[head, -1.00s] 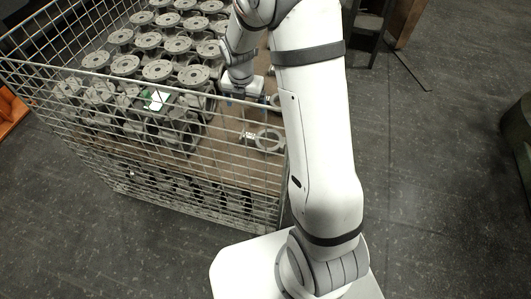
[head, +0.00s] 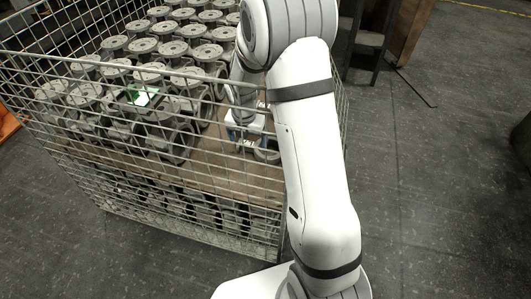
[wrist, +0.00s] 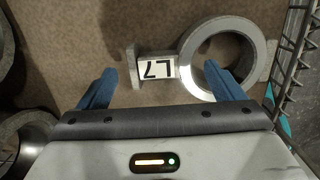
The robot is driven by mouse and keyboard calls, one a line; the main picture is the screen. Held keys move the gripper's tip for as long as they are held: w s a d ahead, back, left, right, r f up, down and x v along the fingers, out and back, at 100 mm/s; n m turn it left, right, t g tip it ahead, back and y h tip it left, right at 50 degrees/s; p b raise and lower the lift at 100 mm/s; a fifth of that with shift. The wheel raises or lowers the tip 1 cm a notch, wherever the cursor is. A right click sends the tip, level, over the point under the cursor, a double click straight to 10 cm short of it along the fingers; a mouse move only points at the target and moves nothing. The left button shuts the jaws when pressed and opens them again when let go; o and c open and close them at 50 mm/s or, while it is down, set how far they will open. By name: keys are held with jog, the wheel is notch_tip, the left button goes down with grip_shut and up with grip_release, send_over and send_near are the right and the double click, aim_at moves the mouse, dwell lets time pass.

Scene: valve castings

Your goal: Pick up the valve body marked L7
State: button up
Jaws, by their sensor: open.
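The valve body marked L7 (wrist: 157,68) lies on the brown board in the wrist view. It has a grey ring at right, a short neck with a white L7 label, reading upside down, and a small flange at left. In the head view its ring (head: 267,155) shows partly behind my gripper and the cage wires. My gripper (wrist: 161,74) is open, its blue fingertips apart on either side of the labelled neck, the right one overlapping the ring in the picture. In the head view my gripper (head: 243,133) is inside the cage, over the part. I cannot tell whether they touch.
A wire cage (head: 216,228) surrounds the castings; its mesh (wrist: 291,58) is close at right in the wrist view. Several other valve bodies (head: 172,48) stand in rows to the left, one with a green and white item (head: 142,96). Bare board (head: 215,170) lies in front.

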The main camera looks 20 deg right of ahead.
notch_tip(320, 180, down, 2)
jog(key=shift+w+f, duration=0.15)
jog(key=shift+f, duration=0.05)
jog(key=shift+r, duration=0.1)
jog(key=shift+c, duration=0.5)
grip_shut()
jog(key=shift+r, duration=0.1)
